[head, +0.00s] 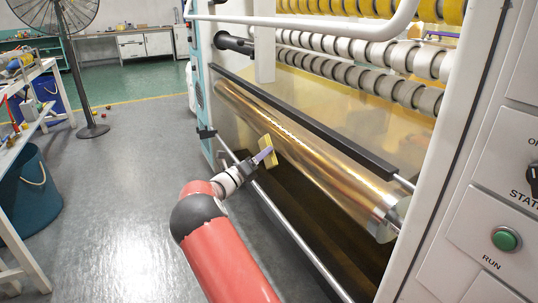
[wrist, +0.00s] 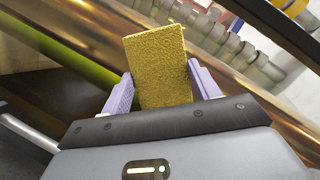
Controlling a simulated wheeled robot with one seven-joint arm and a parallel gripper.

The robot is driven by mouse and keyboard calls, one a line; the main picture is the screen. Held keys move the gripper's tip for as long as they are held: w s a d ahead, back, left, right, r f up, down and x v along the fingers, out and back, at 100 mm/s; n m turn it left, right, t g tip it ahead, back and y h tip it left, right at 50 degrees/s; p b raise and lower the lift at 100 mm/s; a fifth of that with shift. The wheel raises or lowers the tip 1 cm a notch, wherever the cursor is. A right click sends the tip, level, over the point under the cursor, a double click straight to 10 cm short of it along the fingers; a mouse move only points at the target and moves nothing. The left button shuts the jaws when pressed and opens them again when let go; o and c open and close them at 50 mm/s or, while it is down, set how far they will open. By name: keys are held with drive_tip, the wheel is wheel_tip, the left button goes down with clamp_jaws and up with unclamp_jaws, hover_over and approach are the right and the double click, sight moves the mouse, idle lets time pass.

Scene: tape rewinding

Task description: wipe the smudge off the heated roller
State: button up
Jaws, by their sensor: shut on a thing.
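The heated roller (head: 325,170) is a long, shiny, gold-toned cylinder that runs diagonally across the front of the machine. My gripper (head: 262,156) is shut on a yellow sponge (head: 268,146) at the roller's near side, left of its middle. In the wrist view the sponge (wrist: 160,68) stands upright between my two purple fingers, with the roller (wrist: 95,32) behind it. I cannot tell whether the sponge touches the roller. I make out no clear smudge; streaky reflections cover the roller, and the sponge hides part of it.
A dark bar (head: 310,120) runs just above the roller, and a thin metal rail (head: 303,245) runs below it. Rows of ringed rollers (head: 350,50) sit higher up. The control panel (head: 480,225) stands at the right.

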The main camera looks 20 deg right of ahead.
drive_tip(key=shift+a, duration=0.8)
drive_tip(key=shift+a, duration=0.1)
drive_tip(key=shift+s+a, duration=0.1)
drive_tip(key=shift+a, duration=1.3)
